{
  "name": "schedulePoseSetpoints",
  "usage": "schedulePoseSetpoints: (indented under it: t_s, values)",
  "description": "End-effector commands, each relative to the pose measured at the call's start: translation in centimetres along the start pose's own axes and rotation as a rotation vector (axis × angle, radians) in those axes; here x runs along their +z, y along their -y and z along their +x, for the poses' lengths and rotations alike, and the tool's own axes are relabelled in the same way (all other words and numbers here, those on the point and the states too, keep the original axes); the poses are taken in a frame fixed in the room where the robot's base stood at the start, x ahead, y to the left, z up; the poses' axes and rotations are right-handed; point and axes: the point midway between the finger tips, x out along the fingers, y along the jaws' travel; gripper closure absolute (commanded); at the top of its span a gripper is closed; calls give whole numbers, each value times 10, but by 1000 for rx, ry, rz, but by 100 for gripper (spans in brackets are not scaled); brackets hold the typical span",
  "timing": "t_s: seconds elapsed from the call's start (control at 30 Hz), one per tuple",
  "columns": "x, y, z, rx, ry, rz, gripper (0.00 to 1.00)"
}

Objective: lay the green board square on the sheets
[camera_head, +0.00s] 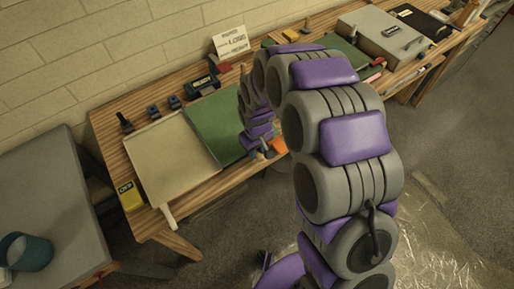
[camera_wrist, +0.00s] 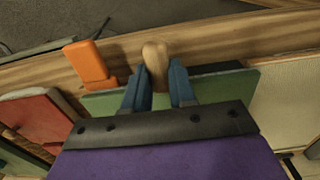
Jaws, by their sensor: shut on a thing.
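The green board (camera_head: 215,125) is over the bench at the right side of the pale sheets (camera_head: 163,160); I cannot tell whether it overlaps or touches them. In the wrist view the board (camera_wrist: 225,86) spans behind my jaws, with the pale sheets (camera_wrist: 288,98) to its right. My gripper (camera_wrist: 156,82) has its blue fingers on both sides of a rounded wooden knob (camera_wrist: 155,58) at the board and is shut on it. In the head view my gripper (camera_head: 262,152) is at the board's right front, partly hidden by my arm.
An orange object (camera_wrist: 90,62) lies close left of my fingers. A red object (camera_wrist: 35,118) is farther left. Several dark clamps (camera_head: 153,111) stand behind the sheets, and a yellow box (camera_head: 130,195) is left of them. A grey table (camera_head: 50,190) stands left of the bench.

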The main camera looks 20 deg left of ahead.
Motion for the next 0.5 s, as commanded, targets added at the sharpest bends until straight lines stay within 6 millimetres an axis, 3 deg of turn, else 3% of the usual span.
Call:
schedulePoseSetpoints:
  t_s: [0.07, 0.1, 0.37, 0.5]
  values:
    - [0, 0, -1, 0, -2, 0, 100]
    - [0, -1, -1, 0, -2, 0, 71]
    - [2, -2, -1, -2, -3, 0, 46]
    - [1, -1, -1, -1, -2, 0, 45]
